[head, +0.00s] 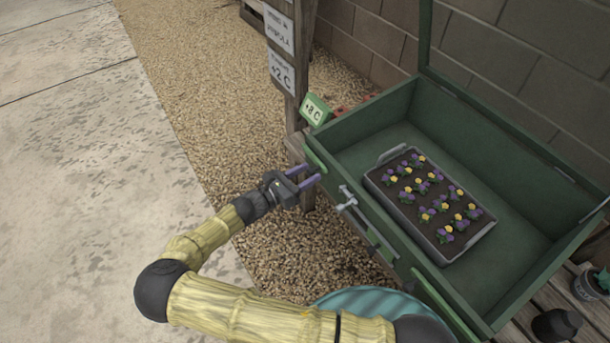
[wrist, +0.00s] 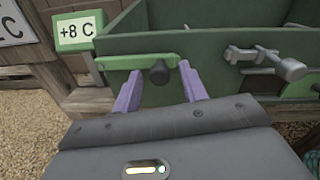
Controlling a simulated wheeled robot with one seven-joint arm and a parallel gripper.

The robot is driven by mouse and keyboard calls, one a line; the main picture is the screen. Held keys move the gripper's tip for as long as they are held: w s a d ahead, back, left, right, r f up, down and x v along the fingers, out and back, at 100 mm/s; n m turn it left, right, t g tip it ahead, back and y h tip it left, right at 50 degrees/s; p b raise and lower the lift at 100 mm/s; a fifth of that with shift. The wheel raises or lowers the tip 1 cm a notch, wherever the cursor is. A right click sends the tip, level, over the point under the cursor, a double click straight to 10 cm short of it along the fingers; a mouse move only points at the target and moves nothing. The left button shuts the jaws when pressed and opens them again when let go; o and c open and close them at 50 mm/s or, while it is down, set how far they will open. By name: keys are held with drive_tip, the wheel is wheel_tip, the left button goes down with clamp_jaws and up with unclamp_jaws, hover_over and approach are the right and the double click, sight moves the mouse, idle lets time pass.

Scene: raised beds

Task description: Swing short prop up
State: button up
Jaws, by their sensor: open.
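A green cold frame (head: 350,133) stands with its lid raised. On its front wall, near the left corner, is a light green bar (wrist: 125,63) with a dark knob (wrist: 159,72); the bar also shows in the head view (head: 316,156). A grey metal fitting (wrist: 262,58) sits to its right, also in the head view (head: 350,202). I cannot tell for certain which piece is the short prop. My gripper (head: 311,174) is open and empty. In the wrist view its purple fingers (wrist: 160,78) stand on either side of the knob, with visible gaps.
A tray (head: 403,205) of purple and yellow flowers lies inside the frame. A green +8 C sign (head: 315,110) stands at its left corner, beside a wooden post (head: 297,60) with signs. A ridged teal round object (head: 370,303) is below the front wall. Gravel (head: 210,90) and paving are clear leftward.

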clamp_jaws()
